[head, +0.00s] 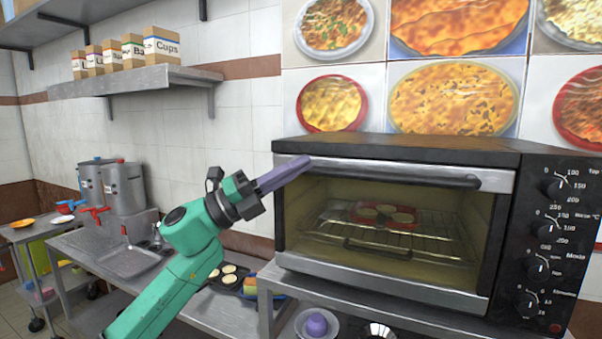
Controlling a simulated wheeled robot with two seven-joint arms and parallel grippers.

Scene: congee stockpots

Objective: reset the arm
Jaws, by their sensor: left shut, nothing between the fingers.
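My left gripper (284,175) has purple fingers and sits at the end of my green arm, which comes up from the lower left. Its fingers are shut with nothing between them. They point up and right, and their tips overlap the left end of the oven's handle bar in the picture; I cannot tell whether they touch it. The oven (400,145) stands on the right with its door closed. Through the glass, a red tray (372,213) with several round pale items sits on the wire rack. My right gripper is not in view.
A metal counter (230,315) runs below, with a dark muffin tray (232,278) partly behind my arm. Two metal stockpots (124,188) stand at the left. A wall shelf (140,80) with several boxes is above. A purple bowl (317,325) is beneath the oven.

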